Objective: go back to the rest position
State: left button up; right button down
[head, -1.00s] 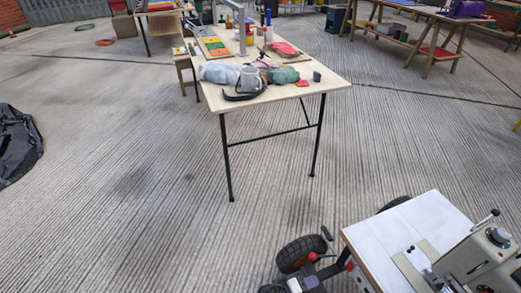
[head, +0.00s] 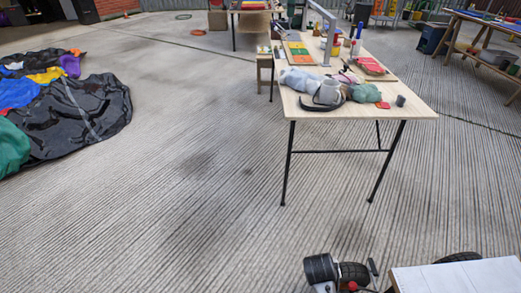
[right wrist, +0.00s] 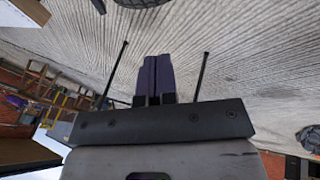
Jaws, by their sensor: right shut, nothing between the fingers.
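My right gripper (right wrist: 154,78) shows in the right wrist view. Its two purple fingers are together, with nothing held between them. Ribbed concrete floor (right wrist: 230,60) lies beyond the fingers. Neither gripper shows in the head view, and my left gripper is in no view.
A wooden table (head: 415,107) with dark legs and several items on it stands ahead. A deflated dark sheet with coloured fabric (head: 105,110) lies at the left. A white-topped cart (head: 465,277) is at the lower right, beside dark wheels. The floor between is clear.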

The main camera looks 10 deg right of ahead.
jog(key=s+a+r+n+t+y+p, duration=0.1)
jog(key=s+a+r+p, duration=0.2)
jog(key=r, duration=0.5)
jog(key=s+a+r+n+t+y+p, duration=0.1)
jog(key=s+r+t+y+p, duration=0.1)
jog(key=r+p, duration=0.35)
jog(key=s+a+r+t+y+p, duration=0.1)
jog(key=s+a+r+p, duration=0.15)
jog(key=r, duration=0.65)
jog(key=s+r+n+g+p, duration=0.1)
jog(key=s+r+p, duration=0.4)
jog(key=s+p, duration=0.25)
jog(key=s+r+n+g+p, duration=0.1)
jog(key=s+r+g+p, duration=0.1)
jog(key=s+r+p, duration=0.45)
pick_arm(q)
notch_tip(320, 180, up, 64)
jog(key=p, duration=3.7)
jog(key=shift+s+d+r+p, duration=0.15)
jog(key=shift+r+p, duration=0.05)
jog(key=shift+p, duration=0.15)
pick_arm(e)
jog(key=w+r+v, duration=0.1)
jog(key=w+v, duration=0.2)
jog(key=v, duration=1.4)
jog(key=w+d+r+v, duration=0.1)
jog(key=w+v, duration=0.3)
jog(key=v, duration=1.3)
jog(key=shift+w+r+y, duration=0.2)
jog(key=shift+r+y, duration=0.1)
